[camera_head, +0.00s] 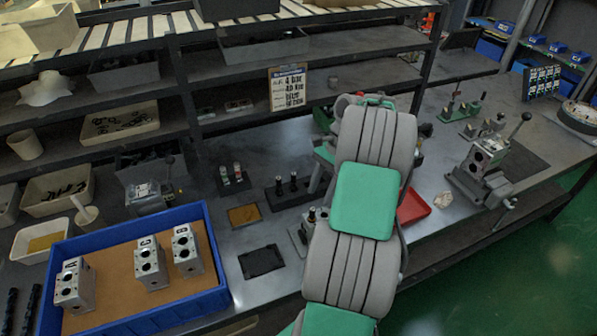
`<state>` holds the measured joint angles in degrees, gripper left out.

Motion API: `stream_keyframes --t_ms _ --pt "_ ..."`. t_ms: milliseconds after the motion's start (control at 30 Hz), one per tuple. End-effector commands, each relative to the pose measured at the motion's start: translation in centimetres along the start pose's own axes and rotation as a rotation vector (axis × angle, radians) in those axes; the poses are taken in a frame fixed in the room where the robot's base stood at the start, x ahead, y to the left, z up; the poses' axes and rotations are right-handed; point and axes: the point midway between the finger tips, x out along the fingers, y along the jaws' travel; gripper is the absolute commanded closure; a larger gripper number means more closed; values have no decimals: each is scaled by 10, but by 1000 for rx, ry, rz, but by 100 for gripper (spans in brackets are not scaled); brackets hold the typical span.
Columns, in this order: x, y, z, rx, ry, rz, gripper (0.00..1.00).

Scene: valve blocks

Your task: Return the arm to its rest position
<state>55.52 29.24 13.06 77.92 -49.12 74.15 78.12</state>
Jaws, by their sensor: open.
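My grey and green arm (365,200) rises from the bottom centre and reaches over the bench, with its elbow near the back shelf. The far part of the arm is folded behind the near links. My gripper is hidden there and I cannot make out its fingers. Three metal valve blocks stand apart in the blue tray (212,245) at the lower left: a left block (74,286), a middle block (150,264) and a right block (186,252). Another metal block (484,158) sits in a fixture with a lever on the right of the bench.
Shelves with bins (120,122) line the back. A red tray (414,207) lies right of my arm. A small black tray (262,261) and a yellow-filled tray (244,215) lie left of it. A lever fixture (150,196) stands behind the blue tray. Green floor is clear at lower right.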

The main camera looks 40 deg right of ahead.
Motion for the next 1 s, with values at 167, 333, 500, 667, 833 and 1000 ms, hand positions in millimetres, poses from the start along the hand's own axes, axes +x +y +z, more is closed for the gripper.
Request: stream_keyframes --t_ms 167,333,500,667,833,1000 --pt "-8 -16 28 -88 33 -5 57" --pt "-22 -51 143 -468 173 -21 57" --pt "-16 -36 257 -938 357 -29 57" --pt "0 5 314 -1335 527 -21 57" --pt "12 29 328 -1541 625 -5 57" --pt "13 32 328 -1560 634 -2 57"
